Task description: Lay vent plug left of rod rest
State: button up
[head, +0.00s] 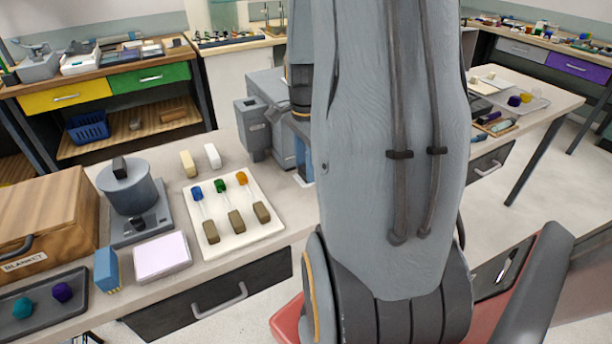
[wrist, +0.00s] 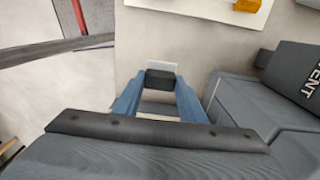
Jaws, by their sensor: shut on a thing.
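My gripper (wrist: 160,92) has two blue fingers, shut on a small dark block, which looks like the vent plug (wrist: 160,79). A pale flat part shows just beyond it; I cannot tell whether it belongs to the plug. In the head view a blue part of my gripper (head: 303,158) shows beside my arm, which hides the plug. The cream tray with several colour-tipped rods, probably the rod rest (head: 238,238), lies on the bench to the left of my arm. Its edge and an orange tip show at the top of the wrist view (wrist: 222,4).
A grey box marked VENT (wrist: 300,78) stands right of my gripper. A grey machine (head: 252,130) stands behind on the bench. A grey round-topped device (head: 130,190), a pale pad (head: 162,256) and two small blocks (head: 212,156) surround the tray. Narrow bench strips beside the tray are bare.

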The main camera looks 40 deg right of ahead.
jog(key=shift+f+p, duration=0.3)
jog(key=shift+f, duration=1.55)
jog(key=shift+f, duration=0.1)
jog(key=o, duration=1)
jog(key=shift+o, duration=0.3)
notch_tip(320, 180, up, 12)
jog(key=shift+r+b, duration=0.1)
jog(key=shift+b, duration=1.15)
jog(key=s+a+f+n, duration=0.1)
jog(key=a+f+n, duration=0.2)
jog(key=a+n, duration=0.7)
jog(key=s+a+f+n+t, duration=0.1)
jog(key=a+f+n, duration=0.2)
jog(key=a+n, duration=0.7)
jog(key=a, duration=0.4)
jog(key=shift+s+a+f+n, duration=0.2)
jog(key=shift+s+f+n, duration=0.05)
jog(key=shift+s+n, duration=0.1)
